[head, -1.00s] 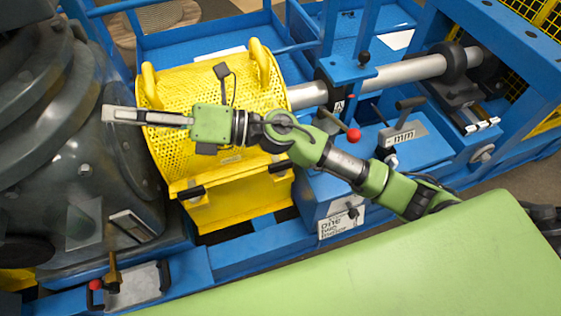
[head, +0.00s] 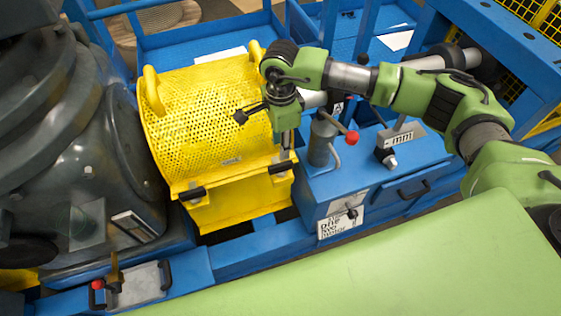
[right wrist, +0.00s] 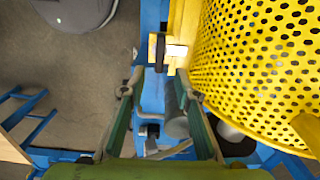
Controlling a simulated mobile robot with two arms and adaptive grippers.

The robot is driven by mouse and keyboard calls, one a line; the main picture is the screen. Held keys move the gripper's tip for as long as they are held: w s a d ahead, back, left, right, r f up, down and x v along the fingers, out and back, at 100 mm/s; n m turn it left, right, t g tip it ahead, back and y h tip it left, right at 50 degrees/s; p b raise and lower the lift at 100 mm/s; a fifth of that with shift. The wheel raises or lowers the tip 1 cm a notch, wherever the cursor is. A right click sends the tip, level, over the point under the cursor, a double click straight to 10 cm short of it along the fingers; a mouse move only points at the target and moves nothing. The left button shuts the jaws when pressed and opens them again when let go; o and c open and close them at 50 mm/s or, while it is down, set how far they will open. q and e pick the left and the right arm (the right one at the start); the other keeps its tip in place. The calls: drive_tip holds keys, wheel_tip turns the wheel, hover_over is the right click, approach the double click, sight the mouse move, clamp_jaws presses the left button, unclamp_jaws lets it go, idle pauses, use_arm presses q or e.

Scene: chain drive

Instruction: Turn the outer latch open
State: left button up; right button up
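The yellow perforated guard (head: 205,120) has two black latches along its front lower edge. The latch at its right end (head: 280,167) is just below my right gripper (head: 287,148), which points down at that end of the guard. In the right wrist view this latch shows as a black handle (right wrist: 157,50) beside a pale block. My right gripper's fingers (right wrist: 157,88) are apart with nothing between them, and the latch lies just beyond their tips. The other latch (head: 192,193) is at the left end of the front edge. My left gripper is not in view.
A large dark grey machine housing (head: 75,140) stands left of the guard. A blue box with a grey cylinder (head: 321,138) and a red-knobbed lever (head: 352,138) is close on the right. A blue frame rail runs along the front.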

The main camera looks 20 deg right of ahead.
sight(281, 164)
wheel_tip(281, 164, down, 10)
drive_tip(key=shift+f+p, duration=0.1)
drive_tip(key=shift+p, duration=1.05)
clamp_jaws()
